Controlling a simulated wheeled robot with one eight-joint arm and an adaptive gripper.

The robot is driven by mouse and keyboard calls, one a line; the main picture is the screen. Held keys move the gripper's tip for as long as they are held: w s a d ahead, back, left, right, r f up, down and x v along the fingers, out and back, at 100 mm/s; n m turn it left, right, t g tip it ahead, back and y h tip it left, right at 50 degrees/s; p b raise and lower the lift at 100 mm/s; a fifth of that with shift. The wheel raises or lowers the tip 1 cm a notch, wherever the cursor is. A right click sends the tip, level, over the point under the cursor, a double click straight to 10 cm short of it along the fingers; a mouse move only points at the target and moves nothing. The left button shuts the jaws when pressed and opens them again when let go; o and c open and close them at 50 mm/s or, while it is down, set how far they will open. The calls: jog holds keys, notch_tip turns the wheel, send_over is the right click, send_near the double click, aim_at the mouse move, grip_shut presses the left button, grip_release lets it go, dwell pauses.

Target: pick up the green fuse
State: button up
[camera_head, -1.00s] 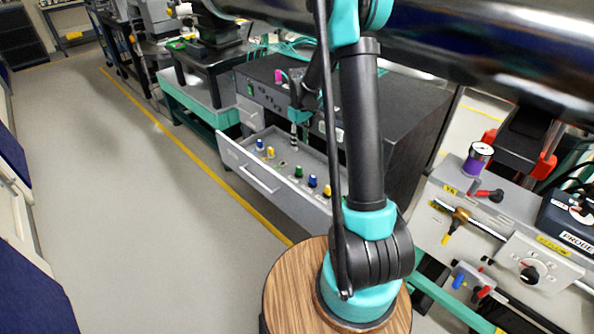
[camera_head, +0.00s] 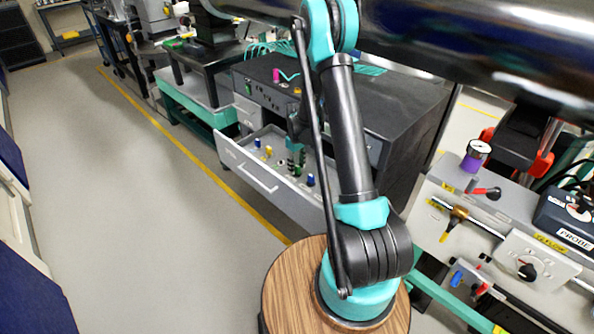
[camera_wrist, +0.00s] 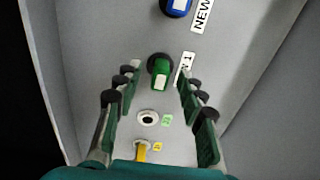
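In the head view my gripper (camera_head: 297,158) is low over the drawer (camera_head: 228,152), and the green fuse there is hard to tell from the fingers.
A blue fuse (camera_wrist: 176,6) stands beyond the green one, and a yellow fuse (camera_wrist: 142,151) nearer. An empty white-ringed socket (camera_wrist: 148,118) lies between. Drawer walls flank both sides. The black cabinet (camera_head: 400,110) rises behind the drawer.

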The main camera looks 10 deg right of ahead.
aim_at(297, 166)
jog(key=shift+f, duration=0.5)
grip_shut()
notch_tip(297, 166, up, 20)
dwell(0.7)
